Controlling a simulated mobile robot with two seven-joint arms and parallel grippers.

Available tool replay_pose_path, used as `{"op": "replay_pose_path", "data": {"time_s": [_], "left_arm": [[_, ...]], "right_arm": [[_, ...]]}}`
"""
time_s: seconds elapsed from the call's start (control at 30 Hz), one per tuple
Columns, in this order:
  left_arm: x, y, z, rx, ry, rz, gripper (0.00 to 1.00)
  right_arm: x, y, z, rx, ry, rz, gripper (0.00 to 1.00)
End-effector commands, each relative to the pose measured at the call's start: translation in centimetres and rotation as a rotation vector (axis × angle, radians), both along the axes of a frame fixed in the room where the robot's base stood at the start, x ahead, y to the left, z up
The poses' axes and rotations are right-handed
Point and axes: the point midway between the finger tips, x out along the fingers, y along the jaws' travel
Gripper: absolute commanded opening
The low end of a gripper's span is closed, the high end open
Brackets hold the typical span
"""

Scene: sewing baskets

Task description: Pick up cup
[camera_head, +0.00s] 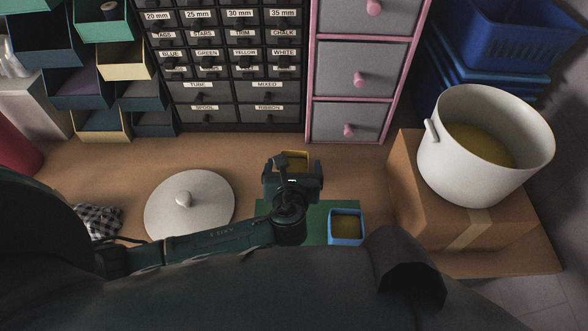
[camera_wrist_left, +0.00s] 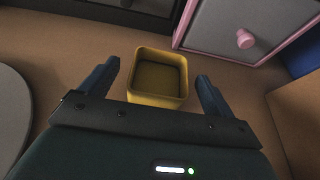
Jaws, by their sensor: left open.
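A yellow, square, open-topped cup (camera_head: 294,155) stands on the brown surface just beyond my left gripper (camera_head: 293,172) in the head view. In the left wrist view the yellow cup (camera_wrist_left: 158,98) is upright, with dark contents or a shaded inside. My left gripper's fingers are open, one on each side of it, with a gap on both sides. The gripper body hides the cup's near lower part. A second square cup, blue with a brownish inside (camera_head: 346,227), stands at the green mat's right side. My right gripper is not in view.
A green mat (camera_head: 318,208) lies under my left wrist. A round pale lid (camera_head: 190,207) lies to the left. A white pot (camera_head: 470,190) stands on a cardboard box (camera_head: 408,212) at right. Labelled drawers (camera_head: 235,95) and pink-framed drawers (camera_head: 350,118) close off the back.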

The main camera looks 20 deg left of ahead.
Motion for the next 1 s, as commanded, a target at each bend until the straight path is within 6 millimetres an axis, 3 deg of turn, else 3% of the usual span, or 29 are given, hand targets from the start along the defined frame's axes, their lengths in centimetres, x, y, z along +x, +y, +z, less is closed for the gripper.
{"op": "replay_pose_path", "data": {"time_s": [0.17, 0.43, 1.0], "left_arm": [[1.9, 0.5, -0.9, 0.0, 0.0, -0.002, 0.89], [2.0, 0.5, -0.9, -0.001, 0.001, -0.002, 0.88], [2.0, 0.5, -0.9, -0.001, 0.001, -0.002, 0.42]], "right_arm": [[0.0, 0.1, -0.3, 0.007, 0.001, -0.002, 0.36], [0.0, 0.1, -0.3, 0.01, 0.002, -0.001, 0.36], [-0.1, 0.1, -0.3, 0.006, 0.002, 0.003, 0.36]]}}
